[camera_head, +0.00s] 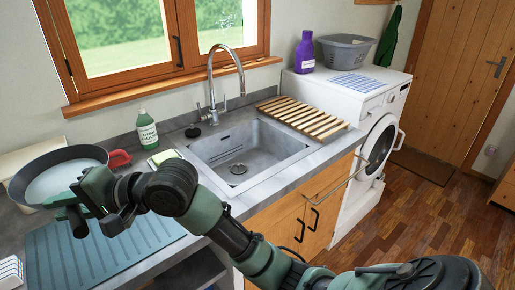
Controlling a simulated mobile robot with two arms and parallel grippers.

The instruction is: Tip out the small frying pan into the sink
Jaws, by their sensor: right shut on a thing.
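The small frying pan (72,153) is dark and shows at the far left, over the left part of the counter. A pale whitish content (55,182) lies in it, and the pan looks roughly level. My right gripper (82,200) is shut on the pan at its near side; the handle is mostly hidden by the fingers. The grey sink (262,150) is set in the counter to the right of the pan, with a drain in its floor, and it looks empty. My left gripper is out of view.
A curved tap (212,75) rises behind the sink. A wooden slatted rack (305,115) lies at its right side. A green soap bottle (147,130), a sponge (165,157) and a red object (119,158) stand between pan and sink. A ribbed mat (110,255) lies in front.

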